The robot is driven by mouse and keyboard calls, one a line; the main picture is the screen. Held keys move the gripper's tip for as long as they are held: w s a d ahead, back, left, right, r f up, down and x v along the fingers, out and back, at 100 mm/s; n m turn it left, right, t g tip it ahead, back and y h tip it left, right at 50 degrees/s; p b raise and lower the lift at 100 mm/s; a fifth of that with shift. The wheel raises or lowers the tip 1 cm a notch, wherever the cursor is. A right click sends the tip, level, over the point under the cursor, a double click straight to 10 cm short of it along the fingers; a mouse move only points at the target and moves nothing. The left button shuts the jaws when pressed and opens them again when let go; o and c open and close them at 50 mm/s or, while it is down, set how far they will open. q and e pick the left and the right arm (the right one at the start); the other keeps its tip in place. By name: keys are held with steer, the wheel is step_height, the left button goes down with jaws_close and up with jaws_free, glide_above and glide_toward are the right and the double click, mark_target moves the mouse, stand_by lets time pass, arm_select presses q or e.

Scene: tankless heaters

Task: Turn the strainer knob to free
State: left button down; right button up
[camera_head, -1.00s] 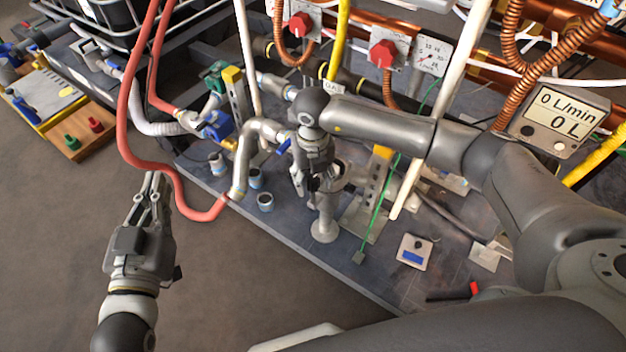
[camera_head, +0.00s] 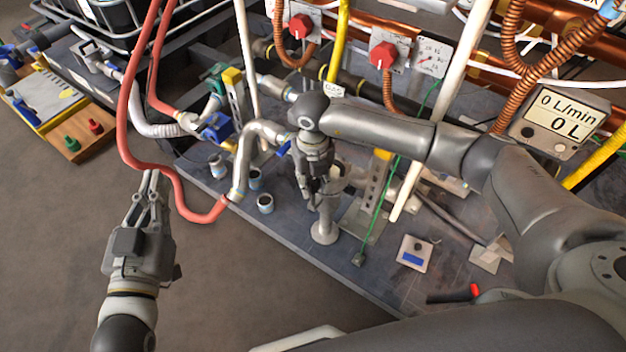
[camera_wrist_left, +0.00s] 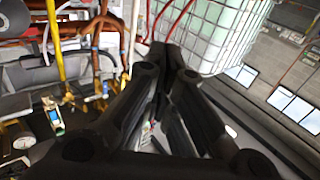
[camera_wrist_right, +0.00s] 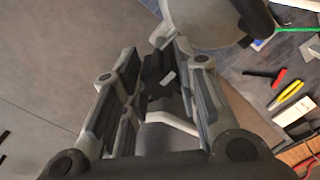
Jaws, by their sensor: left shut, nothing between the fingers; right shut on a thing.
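The strainer (camera_head: 325,228) is a grey upright body on a round base, standing on the dark tiled platform. Its dark knob (camera_wrist_right: 158,76) shows between the right fingers in the right wrist view. My right gripper (camera_head: 312,196) reaches down at the strainer's upper part and is shut on the knob; in the head view the gripper hides the knob. Any marking on the knob is too small to read. My left gripper (camera_head: 151,182) is shut and empty, over the floor to the left of the platform. Its closed fingers also show in the left wrist view (camera_wrist_left: 168,58).
A red hose (camera_head: 125,100) hangs close to the left gripper. A bent grey pipe (camera_head: 243,160) and small cups (camera_head: 265,202) stand left of the strainer. A green cord (camera_head: 378,205) and a white pole (camera_head: 408,188) are on its right. The floor at front left is clear.

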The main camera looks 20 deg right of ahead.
steer(key=shift+n, duration=1.4)
steer(key=n, duration=0.2)
steer(key=shift+n, duration=0.3)
steer(key=n+b, duration=0.1)
steer(key=n, duration=0.1)
steer(key=shift+n, duration=0.4)
steer(key=n, duration=0.2)
steer(key=shift+n, duration=0.4)
steer(key=n+b, duration=0.1)
steer(key=n, duration=0.4)
steer(key=shift+b, duration=0.35)
arm_select(q)
steer(key=s+r+t+h, duration=0.1)
steer(key=s+r+t, duration=0.1)
steer(key=r+t, duration=0.2)
steer(key=s+r+t+h, duration=0.2)
steer(key=s+r+t, duration=0.1)
steer(key=r, duration=0.5)
steer(key=shift+s+r+t+b, duration=0.3)
steer(key=shift+t, duration=0.5)
arm_select(e)
steer(key=shift+n, duration=1.5)
arm_select(q)
steer(key=shift+s+d+r, duration=0.1)
